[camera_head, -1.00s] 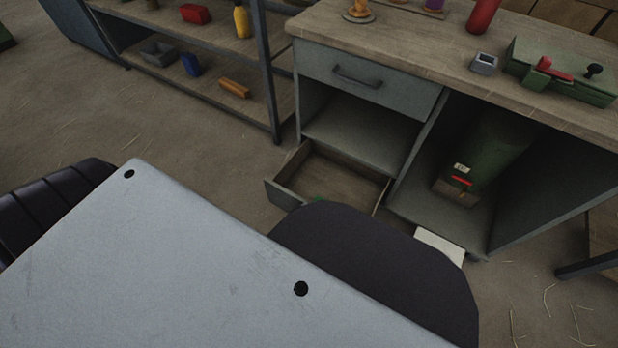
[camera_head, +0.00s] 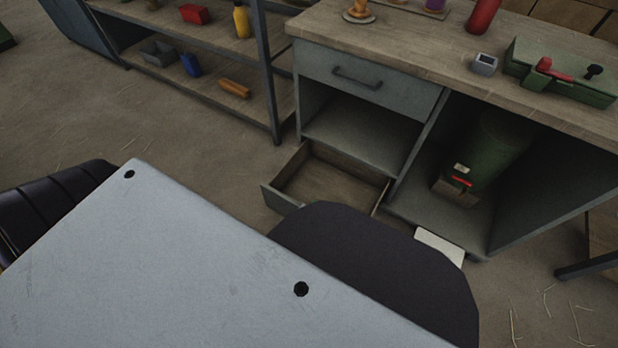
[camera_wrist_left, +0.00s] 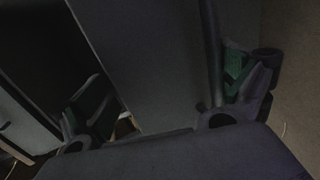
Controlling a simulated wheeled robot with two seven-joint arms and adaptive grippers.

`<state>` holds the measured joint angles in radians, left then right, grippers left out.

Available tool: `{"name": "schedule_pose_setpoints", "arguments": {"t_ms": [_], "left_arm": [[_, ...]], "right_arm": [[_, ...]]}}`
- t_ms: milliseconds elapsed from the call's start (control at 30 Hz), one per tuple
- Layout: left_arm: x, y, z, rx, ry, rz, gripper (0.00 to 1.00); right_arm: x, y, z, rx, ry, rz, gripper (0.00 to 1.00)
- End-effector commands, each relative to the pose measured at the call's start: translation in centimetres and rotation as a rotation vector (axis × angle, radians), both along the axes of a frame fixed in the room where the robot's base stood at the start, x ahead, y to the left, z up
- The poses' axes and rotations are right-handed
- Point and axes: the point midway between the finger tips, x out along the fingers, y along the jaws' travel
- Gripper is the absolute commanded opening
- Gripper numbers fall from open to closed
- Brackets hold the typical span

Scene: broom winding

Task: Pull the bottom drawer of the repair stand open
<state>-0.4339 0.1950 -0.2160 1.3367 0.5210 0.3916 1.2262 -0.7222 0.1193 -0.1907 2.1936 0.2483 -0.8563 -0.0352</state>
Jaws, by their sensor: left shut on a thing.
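The repair stand is a grey bench with a wooden top (camera_head: 420,45). Its bottom drawer (camera_head: 325,180) is pulled partly out, and its bare wooden inside shows in the head view. The drawer's front is largely hidden behind my own body. My left gripper (camera_wrist_left: 165,90) shows in the left wrist view, with green-padded fingers on both sides of a grey panel. It is shut on the bottom drawer; the exact contact is dark and hard to see. My right gripper is in neither view.
The top drawer (camera_head: 365,82) is shut, with an open shelf below it. A green cylinder (camera_head: 490,155) stands in the right bay. A shelf rack (camera_head: 205,65) with small items stands at the left. Floor is clear between the rack and my body.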

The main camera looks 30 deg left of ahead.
Motion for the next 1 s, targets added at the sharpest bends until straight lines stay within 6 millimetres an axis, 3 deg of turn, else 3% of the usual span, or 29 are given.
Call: {"name": "schedule_pose_setpoints", "arguments": {"t_ms": [33,800,867,900,933,1000], "left_arm": [[0.9,0.5,1.2,0.010,-0.030,0.005,0.78],[-2.0,0.2,1.7,0.001,-0.026,0.004,0.63],[-2.3,0.2,1.7,0.000,-0.026,0.005,0.50],[-2.5,0.2,1.6,0.000,-0.024,0.005,0.37],[-2.7,0.2,1.6,-0.001,-0.022,0.005,0.32],[-3.1,0.1,1.5,-0.002,-0.019,0.004,0.32]], "right_arm": [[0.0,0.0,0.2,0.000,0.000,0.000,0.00],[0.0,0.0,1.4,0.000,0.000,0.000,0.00],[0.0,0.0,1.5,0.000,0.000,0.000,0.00],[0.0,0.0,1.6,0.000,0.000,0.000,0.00],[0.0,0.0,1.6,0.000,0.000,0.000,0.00],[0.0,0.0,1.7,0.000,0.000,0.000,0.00]]}}
